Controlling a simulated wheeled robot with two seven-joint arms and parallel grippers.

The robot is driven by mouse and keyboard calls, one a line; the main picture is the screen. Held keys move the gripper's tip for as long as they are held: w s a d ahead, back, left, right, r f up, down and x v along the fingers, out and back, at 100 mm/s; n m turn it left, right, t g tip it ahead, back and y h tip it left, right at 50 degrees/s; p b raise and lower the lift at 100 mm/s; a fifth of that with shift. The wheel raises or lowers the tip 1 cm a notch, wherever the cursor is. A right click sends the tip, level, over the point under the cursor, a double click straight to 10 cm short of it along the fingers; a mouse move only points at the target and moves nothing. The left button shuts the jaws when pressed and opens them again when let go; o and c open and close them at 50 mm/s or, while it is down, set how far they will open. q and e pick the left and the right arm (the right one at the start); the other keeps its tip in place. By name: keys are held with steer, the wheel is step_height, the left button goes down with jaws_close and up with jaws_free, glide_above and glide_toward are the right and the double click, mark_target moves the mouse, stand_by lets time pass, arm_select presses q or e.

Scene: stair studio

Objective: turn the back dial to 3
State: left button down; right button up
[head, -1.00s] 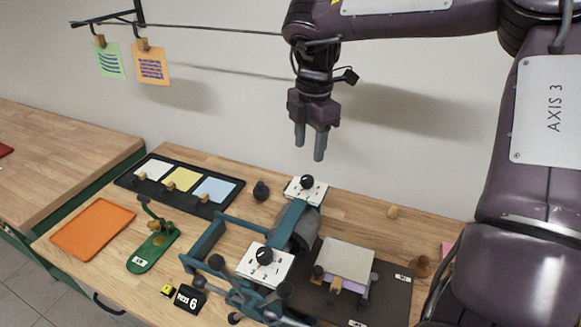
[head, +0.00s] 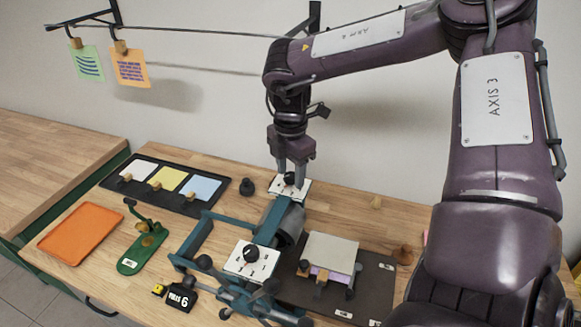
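The back dial is a black knob (head: 289,179) on a white marked plate (head: 302,190) at the far end of the teal press (head: 270,222). My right gripper (head: 290,176) points down at it, with one finger on either side of the knob. The fingers look apart; contact with the knob cannot be made out. The dial's numbers are too small to read, and the fingers partly cover the knob. A second, front dial (head: 251,253) with a black knob sits on a white plate nearer me. My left gripper is not in view.
A black tray (head: 222,205) with white, yellow and blue sheets lies left of the press. A dark round weight (head: 247,187) stands close to the back dial. An orange tray (head: 80,233), a green stapler-like tool (head: 140,250) and a "PULLS 6" sign (head: 180,299) are further left.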

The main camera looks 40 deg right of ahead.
mark_target(290, 174)
steer(key=c, duration=0.9)
steer(key=shift+w+f+n+b, duration=0.1)
steer(key=shift+f+n+b, duration=0.05)
steer(key=shift+n+b, duration=0.65)
steer(key=shift+n, duration=0.8)
steer(key=shift+r, duration=0.2)
steer(key=o, duration=1)
steer(key=shift+c, duration=0.2)
step_height(290, 174, up, 7)
steer(key=shift+f+b, duration=0.15)
steer(key=shift+b, duration=0.9)
steer(key=shift+r, duration=0.5)
